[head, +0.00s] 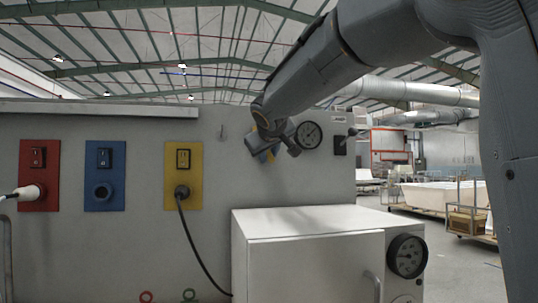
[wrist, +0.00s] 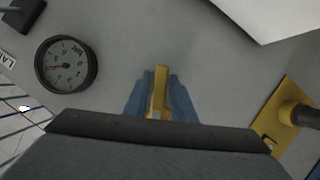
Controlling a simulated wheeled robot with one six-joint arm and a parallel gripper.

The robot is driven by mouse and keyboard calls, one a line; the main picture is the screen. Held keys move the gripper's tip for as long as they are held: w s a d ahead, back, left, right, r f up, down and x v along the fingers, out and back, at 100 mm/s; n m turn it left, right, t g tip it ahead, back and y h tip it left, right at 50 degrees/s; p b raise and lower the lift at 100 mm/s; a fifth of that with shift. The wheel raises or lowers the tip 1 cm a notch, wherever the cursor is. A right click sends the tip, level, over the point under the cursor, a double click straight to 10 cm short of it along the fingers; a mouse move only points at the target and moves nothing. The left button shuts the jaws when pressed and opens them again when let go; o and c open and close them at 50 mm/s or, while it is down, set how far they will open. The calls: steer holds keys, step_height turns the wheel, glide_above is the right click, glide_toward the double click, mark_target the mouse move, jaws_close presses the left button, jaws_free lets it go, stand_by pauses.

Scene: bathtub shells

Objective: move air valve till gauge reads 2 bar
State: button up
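The air valve shows a yellow lever (wrist: 160,92) at the middle of the wrist view, in front of the grey panel. My gripper (head: 265,155) is at the panel in the head view. In the wrist view, its blue fingers lie close along both sides of the lever and look shut on it. The arm and gripper hide most of the valve in the head view. The round dark gauge (head: 309,135) is on the panel just right of my gripper. In the wrist view the gauge (wrist: 66,65) appears turned, with its needle pointing roughly left; I cannot read its value surely.
Red (head: 39,175), blue (head: 104,175) and yellow (head: 183,175) socket plates are on the panel at left. A black cable hangs from the yellow one. A dark switch (head: 340,146) is right of the panel gauge.

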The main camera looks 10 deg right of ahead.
jaws_close()
steer(key=shift+d+b, duration=0.1)
steer(key=shift+b, duration=0.55)
steer(key=n+b, duration=0.1)
steer(key=h+b, duration=0.1)
steer(key=b, duration=0.1)
steer(key=shift+d+r+n, duration=0.15)
steer(key=shift+d+n, duration=0.2)
steer(key=shift+n, duration=0.05)
steer(key=d+r+n+h+b, duration=0.1)
steer(key=b, duration=0.1)
steer(key=shift+n+t+b, duration=0.3)
steer(key=shift+b, duration=0.1)
steer(key=shift+d+r+n+b, duration=0.15)
steer(key=shift+r+n+b, duration=0.2)
steer(key=shift+n+b, duration=0.2)
steer(key=shift+o, duration=2)
jaws_free()
